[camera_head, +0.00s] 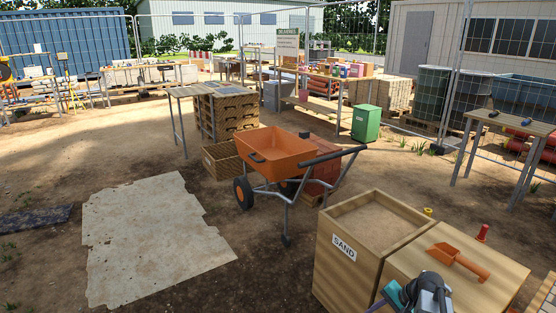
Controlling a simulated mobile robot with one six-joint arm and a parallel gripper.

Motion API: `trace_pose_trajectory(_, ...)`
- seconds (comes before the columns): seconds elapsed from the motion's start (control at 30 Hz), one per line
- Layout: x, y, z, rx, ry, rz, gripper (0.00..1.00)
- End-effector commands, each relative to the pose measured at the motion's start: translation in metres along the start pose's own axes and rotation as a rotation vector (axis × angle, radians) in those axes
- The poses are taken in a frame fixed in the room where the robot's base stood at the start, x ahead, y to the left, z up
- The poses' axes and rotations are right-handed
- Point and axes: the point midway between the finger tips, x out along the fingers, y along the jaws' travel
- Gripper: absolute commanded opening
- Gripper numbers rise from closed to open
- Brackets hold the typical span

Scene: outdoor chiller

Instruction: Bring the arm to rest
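What looks like the end of my arm with my gripper (425,292) shows at the bottom edge, right of centre, as a grey and black rounded shape. A small teal piece (390,296) shows at its left side; I cannot tell whether it is held. The fingers are not clear, so I cannot tell open from shut. The rest of the arm is out of the picture. Behind it is a wooden box top (490,281) with an orange scoop (459,262) lying on it.
A wooden sand bin (338,265) stands left of the box top. A red cone-like item (482,233) and a yellow ring (428,211) are just behind. An orange wheelbarrow (274,150) stands beyond, with a pale flat sheet (150,240) on open ground at left.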

Motion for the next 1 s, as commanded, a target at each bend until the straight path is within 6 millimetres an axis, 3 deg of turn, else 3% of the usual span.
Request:
trace_pose_trajectory(0.03, 0.009, -0.004, 0.013, -0.045, -0.005, 0.031, 0.31)
trace_pose_trajectory(0.3, 0.048, -0.014, 0.06, -0.274, -0.016, 0.192, 0.31)
trace_pose_trajectory(0.6, 0.078, -0.021, 0.109, -0.545, -0.023, 0.356, 0.31)
trace_pose_trajectory(1.0, 0.097, -0.025, 0.146, -0.791, -0.023, 0.492, 0.31)
